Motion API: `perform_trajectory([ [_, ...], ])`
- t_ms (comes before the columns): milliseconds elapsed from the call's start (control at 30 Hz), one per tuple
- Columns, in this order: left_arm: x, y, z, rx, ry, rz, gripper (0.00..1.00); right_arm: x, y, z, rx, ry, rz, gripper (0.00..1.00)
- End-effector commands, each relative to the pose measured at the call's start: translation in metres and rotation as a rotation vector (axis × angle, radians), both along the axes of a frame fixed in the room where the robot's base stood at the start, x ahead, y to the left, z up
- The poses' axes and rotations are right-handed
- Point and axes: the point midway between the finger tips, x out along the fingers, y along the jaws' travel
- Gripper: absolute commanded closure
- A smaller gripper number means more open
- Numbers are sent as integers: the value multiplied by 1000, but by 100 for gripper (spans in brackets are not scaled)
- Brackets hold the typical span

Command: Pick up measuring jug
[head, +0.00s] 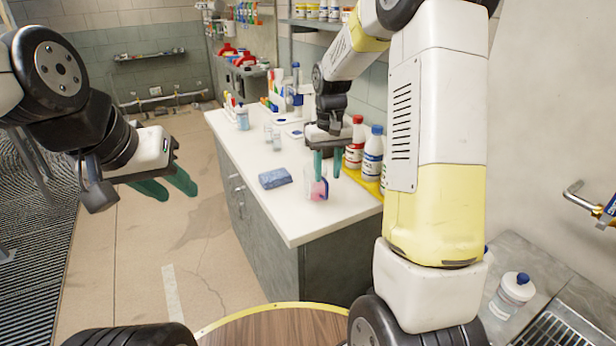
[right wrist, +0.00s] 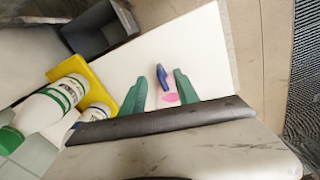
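The measuring jug (head: 317,188), clear with pink in it, stands on the white counter near its front right part. My right gripper (head: 327,172) is open and points down over the jug; one green finger covers part of its upper area. In the right wrist view, the jug's pink (right wrist: 170,97) shows between the two spread green fingers (right wrist: 160,85), with a small dark blue shape just beyond it. I cannot tell whether a finger touches the jug. My left gripper (head: 178,190) is open and empty, over the floor left of the counter.
A blue sponge (head: 275,178) lies left of the jug. Red-capped (head: 355,143) and blue-capped (head: 373,153) bottles stand in a yellow tray (head: 369,184) close to my right gripper. Clear beakers (head: 273,137) stand further back. The counter's near corner (head: 300,225) is clear.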

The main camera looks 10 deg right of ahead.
Motion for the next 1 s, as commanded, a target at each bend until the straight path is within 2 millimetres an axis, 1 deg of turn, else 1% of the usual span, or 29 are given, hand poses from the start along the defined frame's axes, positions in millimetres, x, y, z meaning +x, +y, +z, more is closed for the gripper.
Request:
perform_trajectory([
  [100,0,0,0,0,0,0,64,0,0,-15,-2,5,1,63],
  [267,0,0,0,0,0,0,64,0,0,-33,-1,5,1,63],
  [400,0,0,0,0,0,0,64,0,0,-54,-1,5,1,63],
  [500,0,0,0,0,0,0,64,0,1,-67,-1,4,1,63],
  [633,0,0,0,0,0,0,64,0,1,-75,0,1,0,63],
  [833,0,0,0,0,0,0,64,0,1,-75,0,1,0,63],
  [900,0,0,0,0,0,0,64,0,1,-75,0,1,0,77],
  [967,0,0,0,0,0,0,64,0,1,-75,0,1,0,88],
  [1000,0,0,0,0,0,0,64,0,1,-75,0,1,0,96],
])
